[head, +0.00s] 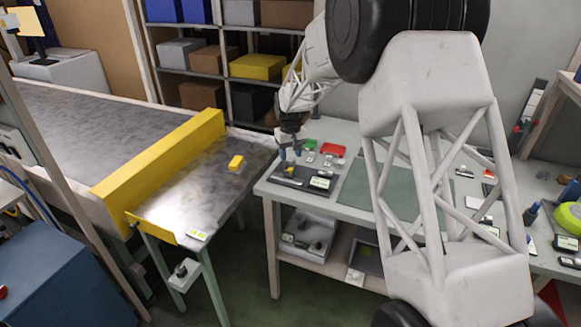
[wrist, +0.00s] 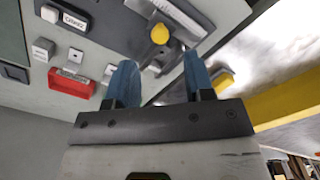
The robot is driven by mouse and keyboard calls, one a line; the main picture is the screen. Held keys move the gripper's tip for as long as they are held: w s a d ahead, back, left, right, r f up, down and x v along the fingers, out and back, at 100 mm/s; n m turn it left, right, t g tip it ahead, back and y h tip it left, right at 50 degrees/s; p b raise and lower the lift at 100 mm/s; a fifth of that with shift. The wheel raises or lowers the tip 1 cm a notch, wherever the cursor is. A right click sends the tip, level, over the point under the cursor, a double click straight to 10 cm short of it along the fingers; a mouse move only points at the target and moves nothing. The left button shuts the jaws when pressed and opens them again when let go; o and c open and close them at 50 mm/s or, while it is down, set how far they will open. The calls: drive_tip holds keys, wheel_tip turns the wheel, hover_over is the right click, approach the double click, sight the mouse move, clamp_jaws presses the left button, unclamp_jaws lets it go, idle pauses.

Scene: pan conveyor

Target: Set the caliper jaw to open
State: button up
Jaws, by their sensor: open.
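The caliper appears to be the dark flat device (head: 300,181) with a yellow knob (head: 290,171) and a small lit display (head: 320,183), at the left end of the green-topped bench. In the wrist view the round yellow knob (wrist: 160,34) sits on a grey metal part (wrist: 195,12), just beyond and between my fingertips. How far its jaw is open cannot be told. My gripper (wrist: 160,70) has two blue fingers spread apart with nothing held between them. In the head view my gripper (head: 290,152) hangs close above the knob, apparently apart from it.
A red tray (head: 332,150) and a green piece (head: 309,144) lie behind the caliper with small blocks. A yellow block (head: 236,162) rests on the metal conveyor end (head: 200,180), beside a yellow barrier (head: 160,160).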

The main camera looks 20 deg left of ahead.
sight(290, 168)
drive_tip(key=shift+f, duration=3)
clamp_jaws()
